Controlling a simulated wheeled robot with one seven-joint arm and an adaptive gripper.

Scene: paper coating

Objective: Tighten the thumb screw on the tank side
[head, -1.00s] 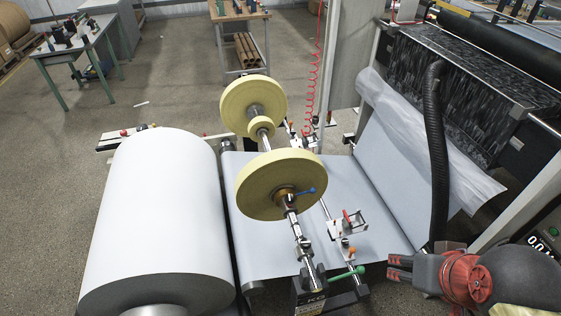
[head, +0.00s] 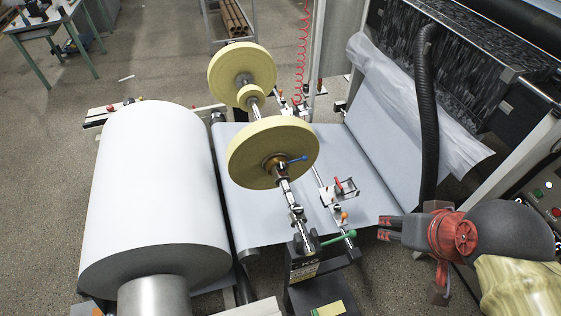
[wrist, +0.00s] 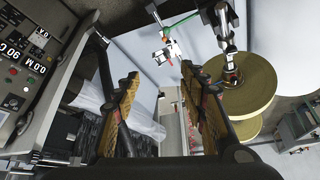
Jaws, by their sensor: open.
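My gripper (head: 388,229) is at the lower right of the head view, its fingers pointing left beside the metal cross rail. In the wrist view my gripper (wrist: 160,92) is open, with nothing between its orange-padded fingers. An orange knob (head: 344,215) sits on a small white clamp block on the rail, left of my fingers and apart from them. A red-handled piece (head: 339,185) stands on a metal bracket just behind it. Small red-orange parts also show between and beyond my fingers in the wrist view (wrist: 168,57). I cannot tell which piece is the tank-side thumb screw.
A green lever (head: 338,237) and a blue lever (head: 298,159) project near the shaft with yellow reels (head: 272,140). A large white paper roll (head: 152,190) stands left. A black hose (head: 427,120) hangs close behind my gripper. A control panel (head: 545,195) is at right.

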